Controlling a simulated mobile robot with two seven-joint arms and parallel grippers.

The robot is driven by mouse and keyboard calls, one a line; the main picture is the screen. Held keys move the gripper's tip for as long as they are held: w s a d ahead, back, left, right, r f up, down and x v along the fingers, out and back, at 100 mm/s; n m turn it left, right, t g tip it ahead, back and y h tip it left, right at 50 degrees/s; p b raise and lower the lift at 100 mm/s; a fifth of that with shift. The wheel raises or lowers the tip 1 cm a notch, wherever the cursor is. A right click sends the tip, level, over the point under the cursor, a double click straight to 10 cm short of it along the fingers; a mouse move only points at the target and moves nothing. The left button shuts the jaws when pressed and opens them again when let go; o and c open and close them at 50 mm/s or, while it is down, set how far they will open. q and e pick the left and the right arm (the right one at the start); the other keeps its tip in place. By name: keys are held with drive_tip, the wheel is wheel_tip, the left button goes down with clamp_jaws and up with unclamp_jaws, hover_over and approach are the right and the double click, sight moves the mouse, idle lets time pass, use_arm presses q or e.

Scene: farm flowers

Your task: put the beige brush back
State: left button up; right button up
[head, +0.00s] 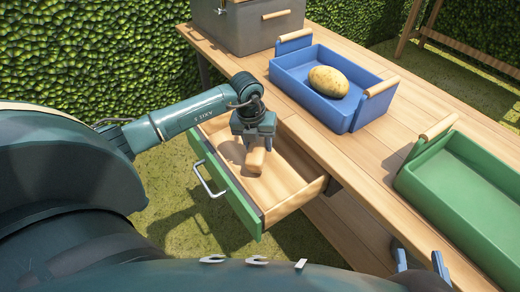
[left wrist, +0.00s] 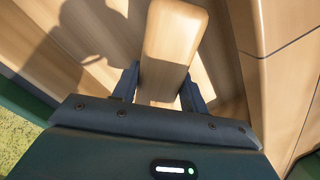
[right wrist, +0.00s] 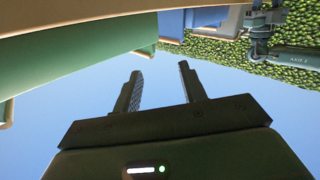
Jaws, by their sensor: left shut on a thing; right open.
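My left gripper (head: 256,137) is over the open drawer (head: 288,188) and is shut on the beige brush (head: 256,160). The brush also shows in the left wrist view (left wrist: 174,40) as a wooden-coloured block between the two fingers. The drawer has a green front with a metal handle and a bare wooden inside. I cannot tell if the brush touches the drawer floor. My right gripper (right wrist: 160,90) is open and empty, beside the green tray. Its fingertips show at the lower right of the head view (head: 420,258).
A blue tray (head: 300,88) holding a potato (head: 328,81) stands on the wooden table (head: 352,160). A green tray (head: 425,185) stands at the right. A grey box (head: 230,34) is at the back. A hedge (head: 80,50) is behind.

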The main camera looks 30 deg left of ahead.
use_arm(q)
drive_tip(key=shift+w+d+g+y, duration=0.3)
drive_tip(key=shift+w+g, duration=0.2)
drive_tip(key=shift+g, duration=0.3)
drive_tip(key=shift+s+a+f+b, duration=0.1)
drive_tip(key=shift+s+f+b, duration=0.1)
drive_tip(key=shift+f+b, duration=0.5)
drive_tip(key=shift+f, duration=0.65)
use_arm(e)
drive_tip(key=shift+s+a+n+t+y, duration=0.1)
drive_tip(key=shift+a+n+t+y, duration=0.2)
drive_tip(key=shift+n+t, duration=0.1)
use_arm(q)
drive_tip(key=shift+f, duration=0.15)
drive_tip(key=o, duration=1)
drive_tip(key=shift+c, duration=0.2)
